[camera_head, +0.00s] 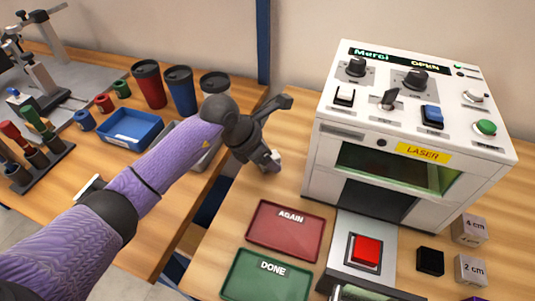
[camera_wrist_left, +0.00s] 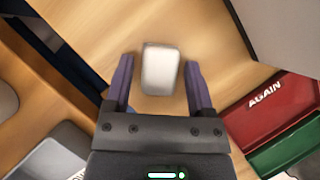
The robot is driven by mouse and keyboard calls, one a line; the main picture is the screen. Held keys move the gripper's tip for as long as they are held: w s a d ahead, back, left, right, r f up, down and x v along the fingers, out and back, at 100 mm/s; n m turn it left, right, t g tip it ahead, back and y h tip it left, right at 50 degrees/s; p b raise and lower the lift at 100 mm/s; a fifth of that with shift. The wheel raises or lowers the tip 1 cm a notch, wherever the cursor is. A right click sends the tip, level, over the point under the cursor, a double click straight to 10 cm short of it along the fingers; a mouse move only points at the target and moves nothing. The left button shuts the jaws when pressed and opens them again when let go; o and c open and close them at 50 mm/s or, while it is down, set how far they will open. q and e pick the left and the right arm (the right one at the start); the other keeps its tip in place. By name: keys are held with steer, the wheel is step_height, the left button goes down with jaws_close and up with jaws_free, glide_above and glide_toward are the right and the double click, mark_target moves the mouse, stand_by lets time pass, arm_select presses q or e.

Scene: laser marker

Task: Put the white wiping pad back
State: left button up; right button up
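The white wiping pad (camera_wrist_left: 161,69) lies on the wooden table in the left wrist view. It is a small rounded block. My left gripper (camera_wrist_left: 160,75) is open, with one finger on each side of the pad and a gap on both sides. In the head view my left gripper (camera_head: 268,163) points down at the table left of the laser machine, and a bit of the white pad (camera_head: 276,155) shows beside it, mostly hidden. My right gripper is not in view. I cannot tell which spot is the pad's place.
The white laser machine (camera_head: 405,140) stands right of the gripper. A red AGAIN tray (camera_head: 262,235) and a green DONE tray (camera_head: 240,285) lie in front. A blue tray (camera_head: 127,142) and several cups stand on the left table, across a gap.

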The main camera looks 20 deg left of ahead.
arm_select(q)
steer(key=shift+o, duration=0.4)
steer(key=shift+r, duration=0.15)
steer(key=p+v, duration=0.4)
steer(key=v, duration=0.8)
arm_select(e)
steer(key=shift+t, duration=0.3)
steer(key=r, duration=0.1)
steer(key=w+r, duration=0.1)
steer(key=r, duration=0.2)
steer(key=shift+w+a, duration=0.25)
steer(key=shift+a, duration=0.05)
